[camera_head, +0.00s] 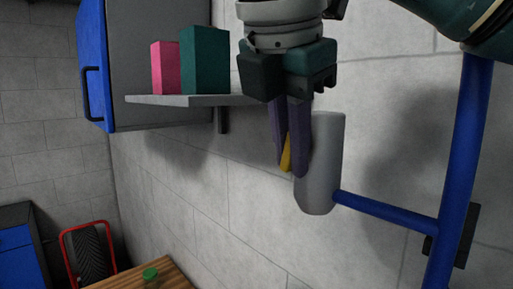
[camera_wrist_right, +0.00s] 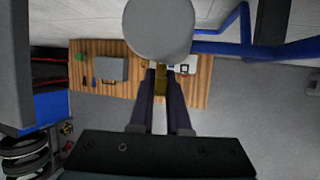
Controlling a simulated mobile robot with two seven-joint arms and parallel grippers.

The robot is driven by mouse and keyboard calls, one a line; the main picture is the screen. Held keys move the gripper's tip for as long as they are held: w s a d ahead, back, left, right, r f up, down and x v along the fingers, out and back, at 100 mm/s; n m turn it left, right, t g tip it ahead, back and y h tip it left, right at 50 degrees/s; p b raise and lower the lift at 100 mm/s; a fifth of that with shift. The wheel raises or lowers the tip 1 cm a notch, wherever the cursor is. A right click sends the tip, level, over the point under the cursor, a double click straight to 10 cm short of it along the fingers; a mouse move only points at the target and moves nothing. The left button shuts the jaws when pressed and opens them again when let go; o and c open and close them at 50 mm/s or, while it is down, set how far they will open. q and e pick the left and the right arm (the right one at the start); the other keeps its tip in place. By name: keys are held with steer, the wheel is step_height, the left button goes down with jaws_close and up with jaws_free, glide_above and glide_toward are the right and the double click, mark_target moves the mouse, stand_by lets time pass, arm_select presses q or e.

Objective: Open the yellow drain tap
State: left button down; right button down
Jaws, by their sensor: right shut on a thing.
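The yellow drain tap (camera_head: 286,157) is a small narrow handle beside a grey cylinder (camera_head: 325,165) in the head view. My right gripper (camera_head: 290,168) points down from above, with its two dark fingers closed around the tap. The fingers hide much of the tap. In the right wrist view the tap (camera_wrist_right: 160,84) shows as a yellow strip between the fingertips (camera_wrist_right: 163,75). The grey cylinder's round end (camera_wrist_right: 158,28) is just beyond them. My left gripper is in neither view.
A blue pipe (camera_head: 385,211) joins the cylinder to an upright blue pipe (camera_head: 460,170). A wall shelf (camera_head: 180,101) holds a pink box (camera_head: 165,68) and a green box (camera_head: 205,60). A wooden bench (camera_head: 160,276) stands below.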

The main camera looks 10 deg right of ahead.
steer(key=shift+w+f+g+h, duration=0.1)
steer(key=shift+g+h, duration=0.2)
steer(key=shift+g, duration=0.1)
stand_by(0.3)
steer(key=c, duration=0.9)
jaws_free()
